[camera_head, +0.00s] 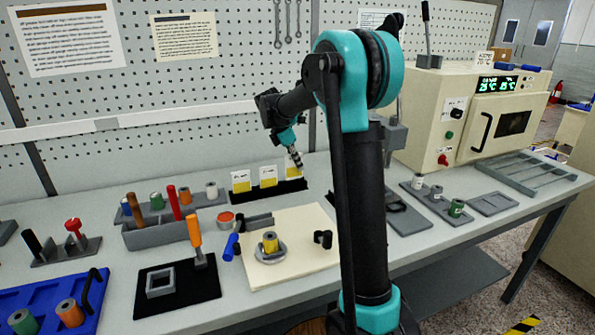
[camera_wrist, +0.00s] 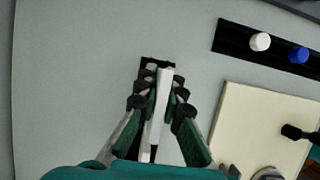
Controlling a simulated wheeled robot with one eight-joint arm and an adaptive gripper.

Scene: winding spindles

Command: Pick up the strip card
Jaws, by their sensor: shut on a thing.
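Three white-and-yellow cards stand in a row in a black rack (camera_head: 262,194) at the back of the bench. Their print is too small to read. The left card (camera_head: 241,182) and the middle card (camera_head: 268,177) stand free. My gripper (camera_head: 294,158) is at the right card, the strip card (camera_head: 293,172). In the wrist view my gripper (camera_wrist: 158,88) is shut on this card (camera_wrist: 163,95), a thin white strip seen nearly edge-on between the green-and-black fingers. I cannot tell whether the card's foot still touches the rack.
A cream board (camera_head: 318,252) with a yellow spindle (camera_head: 270,242) lies in front of the rack. A grey tool box (camera_head: 160,232) stands to the left. A beige oven (camera_head: 475,115) is at the right. The pegboard wall rises close behind.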

